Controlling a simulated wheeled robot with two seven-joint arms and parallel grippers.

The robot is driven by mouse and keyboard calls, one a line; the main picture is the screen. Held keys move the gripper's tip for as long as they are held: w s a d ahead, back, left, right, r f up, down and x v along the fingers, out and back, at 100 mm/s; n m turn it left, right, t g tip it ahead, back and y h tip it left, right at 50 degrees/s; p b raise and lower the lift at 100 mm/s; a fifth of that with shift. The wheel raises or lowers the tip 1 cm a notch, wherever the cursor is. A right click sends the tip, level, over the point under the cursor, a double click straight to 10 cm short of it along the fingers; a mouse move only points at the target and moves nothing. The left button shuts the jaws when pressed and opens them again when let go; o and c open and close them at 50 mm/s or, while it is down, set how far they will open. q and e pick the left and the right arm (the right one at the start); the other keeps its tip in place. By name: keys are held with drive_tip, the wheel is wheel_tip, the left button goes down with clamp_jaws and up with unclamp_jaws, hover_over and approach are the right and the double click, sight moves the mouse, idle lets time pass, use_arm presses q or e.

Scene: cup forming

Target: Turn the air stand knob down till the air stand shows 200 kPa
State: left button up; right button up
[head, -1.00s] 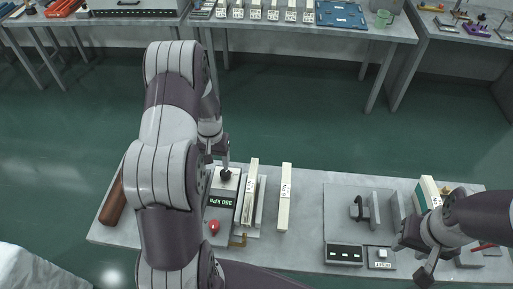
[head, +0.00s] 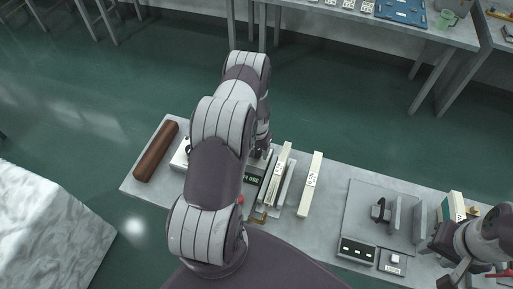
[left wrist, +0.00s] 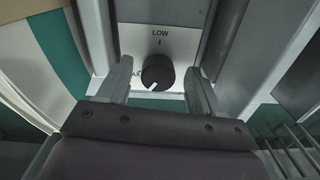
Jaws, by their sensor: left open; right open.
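The air stand knob (left wrist: 158,72) is round and black, with a white pointer line toward its lower left. It sits on a pale plate (left wrist: 180,45) marked LOW above it. My left gripper (left wrist: 158,80) is open, with one finger on each side of the knob and a gap at both sides. In the head view my left arm hides most of the air stand; part of its display (head: 250,179) shows, but I cannot read the full number. My right gripper (head: 450,265) is open and empty at the right end of the table.
A brown roll (head: 156,151) lies at the table's left end. Two pale upright bars, one of them here (head: 311,184), stand right of the air stand. A grey fixture (head: 375,215) with a small panel (head: 358,250) is farther right.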

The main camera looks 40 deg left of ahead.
use_arm(q)
drive_tip(key=shift+w+d, duration=0.1)
drive_tip(key=shift+w, duration=0.1)
drive_tip(key=c, duration=1.1)
drive_tip(key=shift+o, duration=0.2)
drive_tip(key=n+b, duration=0.3)
drive_tip(key=shift+f, duration=0.25)
drive_tip(key=n+b, duration=0.3)
drive_tip(key=n, duration=0.2)
drive_tip(key=shift+r+n+b, duration=0.1)
drive_tip(key=shift+n+b, duration=0.2)
drive_tip(key=shift+b, duration=0.1)
drive_tip(key=n+b, duration=0.2)
drive_tip(key=n, duration=0.2)
drive_tip(key=shift+r+n+b, duration=0.15)
drive_tip(key=shift+n+b, duration=0.55)
drive_tip(key=shift+n, duration=1.8)
